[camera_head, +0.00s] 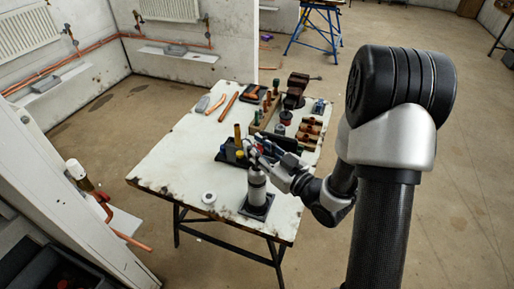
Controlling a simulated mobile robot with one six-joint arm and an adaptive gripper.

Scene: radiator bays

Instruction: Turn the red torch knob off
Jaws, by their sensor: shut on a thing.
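The torch (257,182) has a pale grey cylinder and stands upright on a square black base (259,210) near the front edge of the white worktable. My gripper (254,152) reaches in from the right and is at the head of the torch. Its fingers are shut on the torch's top, where the knob sits. The red knob is hidden behind the fingers or too small to make out, so I cannot tell its angle.
The worktable (165,172) also holds a black tray (228,156), a white roll (209,198), a vise (296,88), wooden blocks (309,128) and copper pipe pieces (228,106). Its left part is mostly clear. A white wall panel (60,215) stands at left.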

